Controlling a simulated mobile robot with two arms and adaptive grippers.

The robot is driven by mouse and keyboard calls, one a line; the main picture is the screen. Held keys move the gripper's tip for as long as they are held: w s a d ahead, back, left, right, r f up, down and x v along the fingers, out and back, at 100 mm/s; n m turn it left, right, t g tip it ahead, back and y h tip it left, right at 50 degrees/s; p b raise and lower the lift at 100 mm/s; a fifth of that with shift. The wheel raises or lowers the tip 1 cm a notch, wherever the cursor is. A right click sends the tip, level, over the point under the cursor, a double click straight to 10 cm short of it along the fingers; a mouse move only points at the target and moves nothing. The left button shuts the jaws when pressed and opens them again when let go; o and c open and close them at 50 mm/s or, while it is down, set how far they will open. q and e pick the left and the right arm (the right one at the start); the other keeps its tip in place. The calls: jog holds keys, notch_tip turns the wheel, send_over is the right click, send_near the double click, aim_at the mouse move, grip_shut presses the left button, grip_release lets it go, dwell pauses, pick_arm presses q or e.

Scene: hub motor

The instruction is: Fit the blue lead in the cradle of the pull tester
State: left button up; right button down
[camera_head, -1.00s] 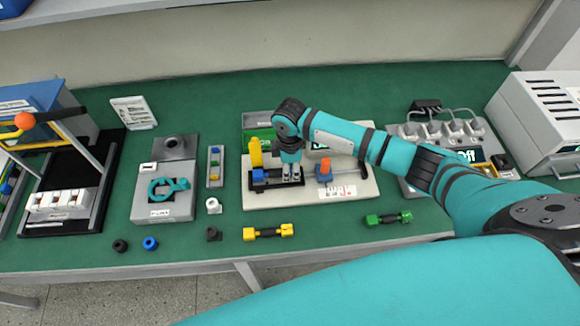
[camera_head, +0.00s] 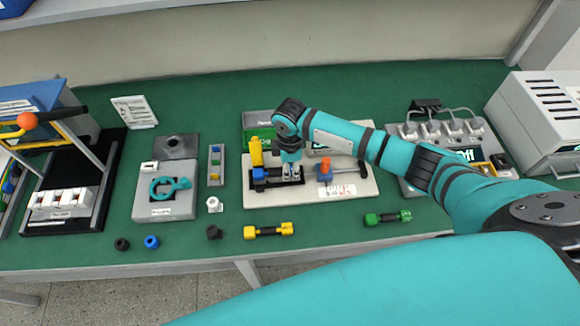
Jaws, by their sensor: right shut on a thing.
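The pull tester (camera_head: 262,201) is a pale baseplate with a yellow lever (camera_head: 256,153), a dark cradle at its left and a blue block with an orange top (camera_head: 325,168) at its right. My right gripper (camera_head: 291,175) points down over the cradle area and is shut on the blue lead. One blue end of the lead (camera_head: 259,173) shows left of the fingers. The gripper hides the lead's middle and much of the cradle, so I cannot tell whether the lead is fully seated. My left gripper is out of view.
A yellow lead (camera_head: 269,230) and a green lead (camera_head: 387,217) lie in front of the tester. A grey fixture with a teal ring (camera_head: 169,187) stands to the left, with several small round parts near the front edge. A socket unit (camera_head: 440,130) stands at the right.

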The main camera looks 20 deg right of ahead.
jog(key=shift+f, duration=0.5)
jog(key=c, duration=0.9)
grip_release()
notch_tip(320, 180, up, 12)
